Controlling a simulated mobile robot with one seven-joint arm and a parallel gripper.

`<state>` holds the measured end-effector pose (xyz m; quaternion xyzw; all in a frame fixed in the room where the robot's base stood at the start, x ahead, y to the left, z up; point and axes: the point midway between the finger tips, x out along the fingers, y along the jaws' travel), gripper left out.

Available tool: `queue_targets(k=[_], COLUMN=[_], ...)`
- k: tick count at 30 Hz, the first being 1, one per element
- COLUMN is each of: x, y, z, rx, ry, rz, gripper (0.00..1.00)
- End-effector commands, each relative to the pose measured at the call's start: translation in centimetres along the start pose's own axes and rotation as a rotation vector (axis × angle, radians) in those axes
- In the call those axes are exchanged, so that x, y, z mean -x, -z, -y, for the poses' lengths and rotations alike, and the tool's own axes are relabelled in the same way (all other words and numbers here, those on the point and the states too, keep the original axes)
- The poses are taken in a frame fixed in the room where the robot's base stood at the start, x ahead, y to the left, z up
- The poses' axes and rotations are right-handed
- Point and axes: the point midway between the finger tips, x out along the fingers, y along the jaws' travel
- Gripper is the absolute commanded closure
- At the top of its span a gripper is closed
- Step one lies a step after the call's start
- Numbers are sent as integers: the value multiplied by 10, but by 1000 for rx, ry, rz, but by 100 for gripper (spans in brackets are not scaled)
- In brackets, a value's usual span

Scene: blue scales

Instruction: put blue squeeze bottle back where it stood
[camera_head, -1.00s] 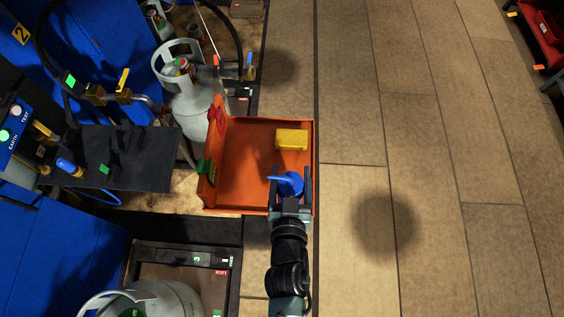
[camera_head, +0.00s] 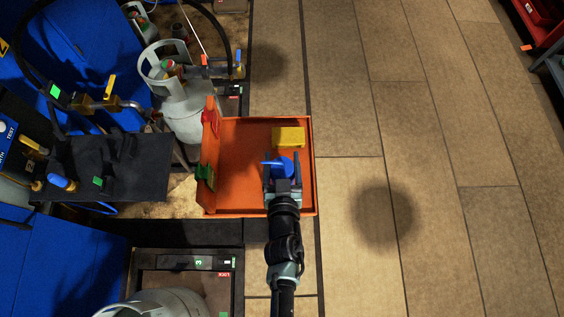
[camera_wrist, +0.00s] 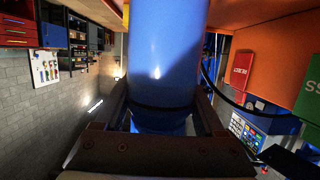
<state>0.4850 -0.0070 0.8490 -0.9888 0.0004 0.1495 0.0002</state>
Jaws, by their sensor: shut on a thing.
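The blue squeeze bottle (camera_head: 283,167) is between the fingers of my gripper (camera_head: 283,172), over the lower right part of the orange tray (camera_head: 232,190) in the head view. Its thin nozzle points left. In the wrist view the bottle (camera_wrist: 166,60) fills the middle, with a finger of my gripper (camera_wrist: 163,115) on each side. My gripper is shut on it. I cannot tell whether the bottle's base touches the tray.
A yellow block (camera_head: 288,137) sits in the tray just beyond the bottle. Red (camera_head: 211,122) and green (camera_head: 205,176) pieces are at the tray's left edge. A grey gas cylinder (camera_head: 187,105) stands to the left. The tray's left middle is bare.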

Motion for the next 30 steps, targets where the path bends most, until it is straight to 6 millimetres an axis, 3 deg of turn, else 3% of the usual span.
queue_targets(k=[13,14,18,30], x=[-3,-3,-2,4], y=[-6,-8,-6,-3], z=[0,0,0,0], rx=[2,2,2,0], ry=[1,1,1,1], rz=[-5,-2,-1,0], gripper=[100,27,2,0])
